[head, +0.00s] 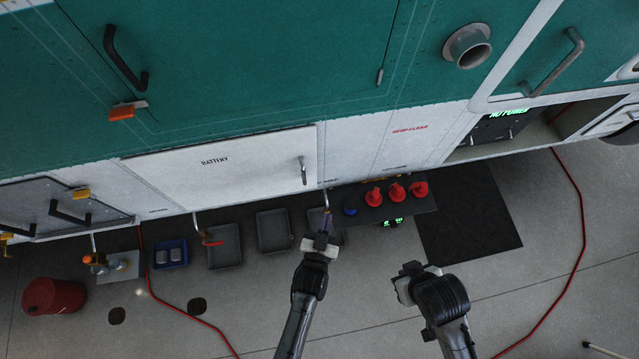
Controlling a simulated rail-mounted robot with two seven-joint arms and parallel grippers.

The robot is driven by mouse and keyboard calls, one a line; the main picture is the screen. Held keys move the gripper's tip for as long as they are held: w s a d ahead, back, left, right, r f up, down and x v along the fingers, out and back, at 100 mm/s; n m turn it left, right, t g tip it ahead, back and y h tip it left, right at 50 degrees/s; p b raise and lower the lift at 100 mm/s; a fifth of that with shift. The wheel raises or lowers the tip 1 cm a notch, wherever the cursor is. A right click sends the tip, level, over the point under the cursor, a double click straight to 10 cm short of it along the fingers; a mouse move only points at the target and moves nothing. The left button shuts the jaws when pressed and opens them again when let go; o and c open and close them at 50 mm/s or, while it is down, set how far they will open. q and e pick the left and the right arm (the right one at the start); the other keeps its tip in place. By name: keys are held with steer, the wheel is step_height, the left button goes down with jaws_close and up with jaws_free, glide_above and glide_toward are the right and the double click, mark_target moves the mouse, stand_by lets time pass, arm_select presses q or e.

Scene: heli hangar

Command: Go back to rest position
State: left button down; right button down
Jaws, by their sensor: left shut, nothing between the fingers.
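My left gripper (325,222) is shut and empty. It is low in the middle of the head view, in front of the helicopter's lower white side and near the left end of a dark shelf (425,205). My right gripper (404,285) is to the right of it, lower in the view, over bare floor and apart from any object. Its fingers are too small and turned away to tell whether it is open or shut.
The helicopter has a closed BATTERY panel (225,172) and an open bay (520,125). Red caps (397,192) and a blue one (350,210) stand on the shelf. Grey trays (273,230) line the floor.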

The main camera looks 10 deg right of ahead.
arm_select(q)
steer(key=shift+s, duration=0.25)
step_height(320, 180, down, 6)
steer(key=s+g+y, duration=0.1)
steer(key=s+g, duration=0.1)
steer(key=g, duration=0.3)
steer(key=s+a+r+n+g+y+p, duration=0.25)
steer(key=s+a+r, duration=0.25)
steer(key=a+r, duration=0.65)
steer(key=s+a+r+n+g+y+p, duration=0.1)
steer(key=s+a+r+g+y+p, duration=0.3)
steer(key=a+r, duration=0.75)
steer(key=s+a+f+g+p, duration=0.1)
steer(key=s+a+p, duration=0.2)
steer(key=s+a, duration=0.2)
steer(key=shift+s+m, duration=0.35)
steer(key=shift+s, duration=0.4)
steer(key=shift+f+h, duration=0.1)
steer(key=shift+h, duration=0.15)
